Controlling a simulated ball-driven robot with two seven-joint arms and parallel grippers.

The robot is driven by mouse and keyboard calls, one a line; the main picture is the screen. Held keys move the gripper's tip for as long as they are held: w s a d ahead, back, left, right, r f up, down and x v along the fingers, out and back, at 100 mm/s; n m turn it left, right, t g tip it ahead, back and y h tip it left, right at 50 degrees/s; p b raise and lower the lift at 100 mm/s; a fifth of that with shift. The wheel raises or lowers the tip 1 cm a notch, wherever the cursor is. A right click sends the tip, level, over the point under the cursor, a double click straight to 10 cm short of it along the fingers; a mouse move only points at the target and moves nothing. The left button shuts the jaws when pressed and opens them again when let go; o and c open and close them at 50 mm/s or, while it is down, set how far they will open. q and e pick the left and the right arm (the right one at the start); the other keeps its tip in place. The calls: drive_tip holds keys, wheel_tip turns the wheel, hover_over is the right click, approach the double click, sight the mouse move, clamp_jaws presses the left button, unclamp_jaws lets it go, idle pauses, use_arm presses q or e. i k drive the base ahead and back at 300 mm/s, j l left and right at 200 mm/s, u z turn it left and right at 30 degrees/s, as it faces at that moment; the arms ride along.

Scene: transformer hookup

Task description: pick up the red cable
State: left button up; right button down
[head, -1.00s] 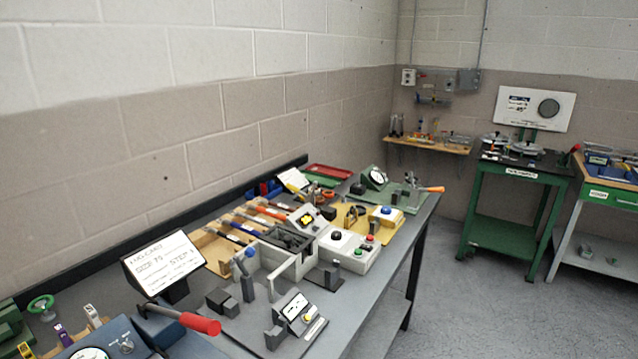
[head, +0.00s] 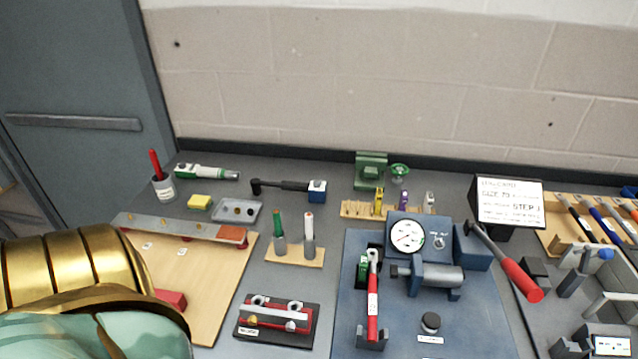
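I cannot make out a clear red cable in the head view. A small red piece (head: 172,298) shows on the wooden board (head: 215,285) at the left, partly covered by a gold and teal form at the lower left; I cannot tell whether it belongs to a cable. A red strip (head: 270,322) lies across a black stand (head: 247,336) with shiny round fittings, right of the board. Neither of my grippers is in view.
The grey bench (head: 335,190) runs along the wall. A blue fixture (head: 400,335) with a gauge and red-handled tools fills the middle right.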

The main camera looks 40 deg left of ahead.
sight(373, 261)
drive_tip(key=u, duration=1)
